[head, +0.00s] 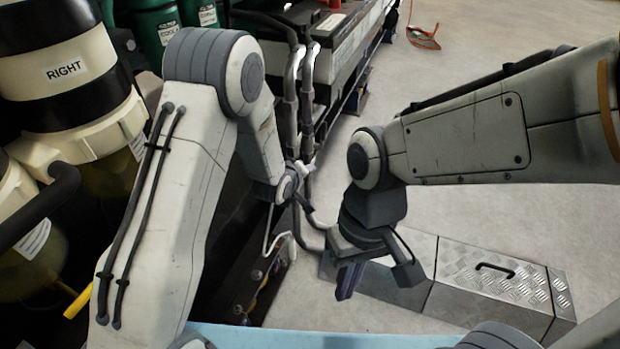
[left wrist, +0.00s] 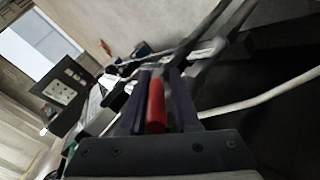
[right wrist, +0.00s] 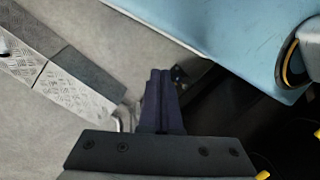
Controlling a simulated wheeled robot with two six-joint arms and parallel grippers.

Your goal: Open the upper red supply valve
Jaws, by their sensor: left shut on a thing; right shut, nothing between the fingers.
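A red handle (left wrist: 156,106) shows between the fingers of my left gripper (left wrist: 160,80) in the left wrist view, and the gripper is shut on it. A pale pipe or rod lies behind the fingers. In the head view the left gripper (head: 303,208) is small and partly hidden beside the dark machine, and the red handle cannot be made out there. My right gripper (head: 347,280) is shut and empty above the floor near the metal box. Its closed fingers also show in the right wrist view (right wrist: 162,95).
A metal tread-plate box (head: 485,278) lies on the floor at the right. A large container labelled RIGHT (head: 68,72) and green drums (head: 155,30) stand at the left. Grey pipes (head: 300,90) run down the machine's side. The floor beyond at the upper right is mostly open.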

